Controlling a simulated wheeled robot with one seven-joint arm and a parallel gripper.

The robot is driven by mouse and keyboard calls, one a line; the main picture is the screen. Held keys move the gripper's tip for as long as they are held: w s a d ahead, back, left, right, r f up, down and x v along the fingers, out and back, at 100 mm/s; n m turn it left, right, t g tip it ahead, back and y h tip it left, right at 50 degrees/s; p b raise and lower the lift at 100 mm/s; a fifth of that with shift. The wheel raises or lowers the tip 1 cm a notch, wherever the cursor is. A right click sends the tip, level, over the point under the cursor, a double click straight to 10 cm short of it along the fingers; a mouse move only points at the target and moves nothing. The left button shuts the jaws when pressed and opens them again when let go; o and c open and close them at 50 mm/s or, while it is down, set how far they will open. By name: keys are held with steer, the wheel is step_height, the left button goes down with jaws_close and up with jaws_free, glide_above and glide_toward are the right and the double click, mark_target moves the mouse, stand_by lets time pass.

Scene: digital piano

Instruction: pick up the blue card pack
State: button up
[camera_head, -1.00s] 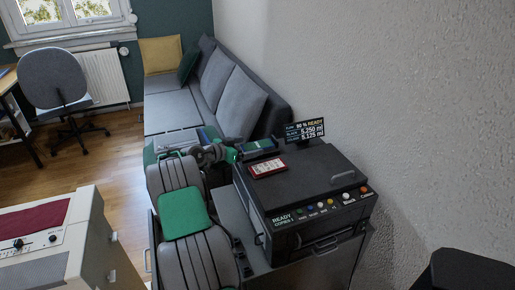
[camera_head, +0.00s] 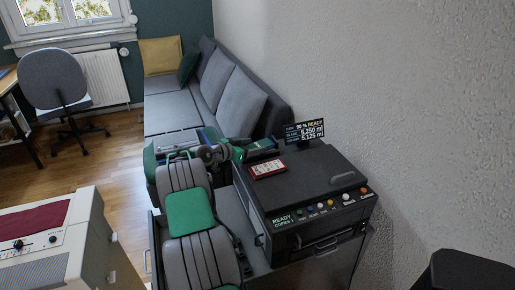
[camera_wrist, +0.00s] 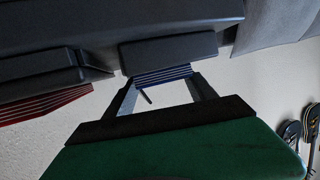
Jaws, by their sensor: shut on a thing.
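The blue card pack shows in the wrist view as a dark block with blue-and-white striped edges (camera_wrist: 163,76). My gripper (camera_wrist: 164,84) has its two fingers on either side of this striped part and is shut on it. In the head view my gripper (camera_head: 258,149) is at the far left edge of the black copier's top and covers most of the blue pack there. I cannot tell whether the pack is lifted clear of the surface.
A red card pack (camera_head: 268,169) lies on the black copier (camera_head: 318,180), close in front of my gripper; its red striped edge shows in the wrist view (camera_wrist: 45,104). A small display (camera_head: 304,132) stands just to the right. The wall is close behind.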

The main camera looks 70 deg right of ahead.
steer(key=shift+f, duration=0.2)
steer(key=c, duration=0.7)
steer(key=shift+c, duration=0.8)
